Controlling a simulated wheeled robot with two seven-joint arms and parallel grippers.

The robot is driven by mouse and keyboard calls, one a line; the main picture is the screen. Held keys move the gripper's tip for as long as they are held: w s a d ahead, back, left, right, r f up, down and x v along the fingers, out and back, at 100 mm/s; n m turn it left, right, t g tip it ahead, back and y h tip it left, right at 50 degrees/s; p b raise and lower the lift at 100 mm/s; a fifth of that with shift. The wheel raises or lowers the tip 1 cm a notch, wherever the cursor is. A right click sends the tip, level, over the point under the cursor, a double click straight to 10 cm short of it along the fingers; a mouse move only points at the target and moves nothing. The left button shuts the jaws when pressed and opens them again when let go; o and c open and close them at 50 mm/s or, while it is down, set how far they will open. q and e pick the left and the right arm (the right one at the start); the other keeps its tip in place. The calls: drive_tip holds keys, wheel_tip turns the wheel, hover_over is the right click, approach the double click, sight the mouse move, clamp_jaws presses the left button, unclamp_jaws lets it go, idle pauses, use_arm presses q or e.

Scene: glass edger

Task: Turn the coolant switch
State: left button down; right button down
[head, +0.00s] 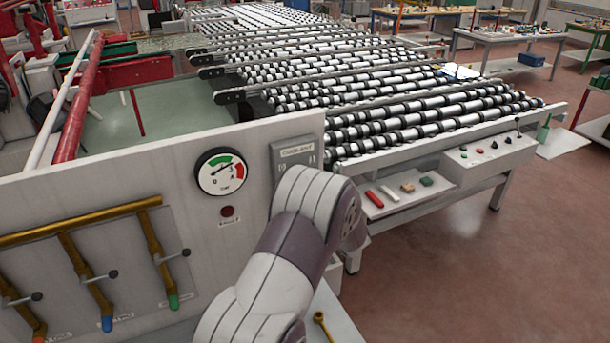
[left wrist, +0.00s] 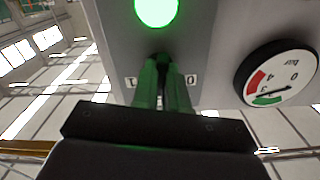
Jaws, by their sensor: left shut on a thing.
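The grey coolant switch box (head: 296,150), labelled COOLANT, is on the white machine panel just right of the gauge. My left arm covers its lower part, so the switch and my left gripper are hidden in the head view. In the left wrist view, my left gripper (left wrist: 164,80) is shut on the coolant switch on the box face (left wrist: 200,45). The fingers, tinted green, hide most of the switch, and its exact angle cannot be told. A "0" mark (left wrist: 191,80) and a partly covered mark flank the fingers. A green lamp (left wrist: 157,8) glows at the top edge. My right gripper is out of view.
A pressure gauge (head: 221,171) sits close beside the box, with a dark red button (head: 227,211) below it. Brass pipes (head: 80,221) with lever valves stick out at lower left. A roller conveyor (head: 400,115) stands behind; open floor (head: 480,260) lies to the right.

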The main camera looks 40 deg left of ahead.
use_arm(q)
drive_tip(key=m+p, duration=0.2)
drive_tip(key=m, duration=0.3)
drive_tip(key=shift+p, duration=0.3)
idle(0.4)
drive_tip(key=c, duration=1.2)
unclamp_jaws()
drive_tip(key=shift+o, duration=0.2)
drive_tip(key=shift+a, duration=0.1)
drive_tip(key=b+v, duration=0.5)
drive_tip(key=v, duration=0.7)
drive_tip(key=shift+s+d, duration=0.15)
drive_tip(key=shift+d, duration=0.1)
